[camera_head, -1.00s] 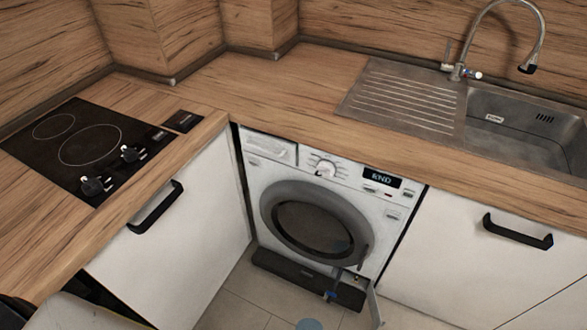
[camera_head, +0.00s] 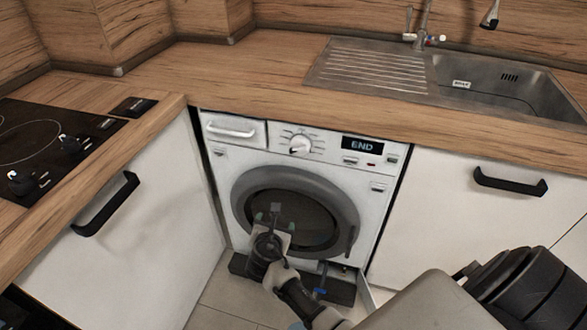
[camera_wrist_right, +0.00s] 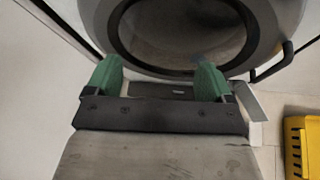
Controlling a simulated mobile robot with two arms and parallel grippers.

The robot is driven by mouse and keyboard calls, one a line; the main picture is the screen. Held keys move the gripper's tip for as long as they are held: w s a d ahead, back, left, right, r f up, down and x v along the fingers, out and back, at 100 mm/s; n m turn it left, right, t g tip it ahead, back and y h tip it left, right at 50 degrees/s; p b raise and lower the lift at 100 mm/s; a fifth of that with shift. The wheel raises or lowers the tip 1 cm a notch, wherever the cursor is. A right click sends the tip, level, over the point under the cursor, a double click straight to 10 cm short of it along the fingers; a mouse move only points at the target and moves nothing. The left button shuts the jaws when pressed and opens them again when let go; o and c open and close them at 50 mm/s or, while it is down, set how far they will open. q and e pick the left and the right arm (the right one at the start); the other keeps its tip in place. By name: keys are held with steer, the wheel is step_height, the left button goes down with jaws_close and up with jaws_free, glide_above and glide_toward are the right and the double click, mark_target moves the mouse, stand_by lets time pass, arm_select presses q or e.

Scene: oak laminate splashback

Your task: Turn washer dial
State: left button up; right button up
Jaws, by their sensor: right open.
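The washer (camera_head: 222,178) is white and stands under the counter, with its round grey door closed. Its dial (camera_head: 300,146) is a white knob at the top middle of the front panel, left of a display reading END. My right gripper (camera_head: 272,214) is in front of the washer door, below the dial and apart from it. In the right wrist view my right gripper (camera_wrist_right: 155,82) shows two green fingertips spread apart with nothing between them. The dial is outside that view. My left gripper is not in view.
The wooden counter (camera_head: 245,65) overhangs the washer's top. A black handle (camera_head: 510,181) juts from the right cabinet, another (camera_head: 106,204) from the left one. A hob (camera_head: 40,145) and a sink (camera_head: 500,88) are set in the counter. A yellow object (camera_wrist_right: 303,145) is at lower right.

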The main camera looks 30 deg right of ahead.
mark_target(297, 151)
steer(key=w+d+r+n+h+b, duration=0.1)
steer(key=d+r+n+h+b, duration=0.2)
steer(key=r+h, duration=0.85)
steer(key=w+d+r+y, duration=0.1)
steer(key=w+d, duration=0.1)
steer(key=d, duration=0.1)
steer(key=w+d+r+y+b, duration=0.1)
steer(key=w+d+y, duration=0.1)
steer(key=d, duration=0.1)
steer(key=w+d+r+y, duration=0.2)
steer(key=shift+d+m, duration=0.3)
steer(key=shift+d, duration=0.1)
steer(key=shift+w+d, duration=0.3)
steer(key=shift+d, duration=0.1)
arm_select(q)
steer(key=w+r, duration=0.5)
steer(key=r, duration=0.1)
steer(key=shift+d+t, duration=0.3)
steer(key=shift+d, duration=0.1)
arm_select(e)
steer(key=shift+r, duration=0.1)
steer(key=c, duration=0.9)
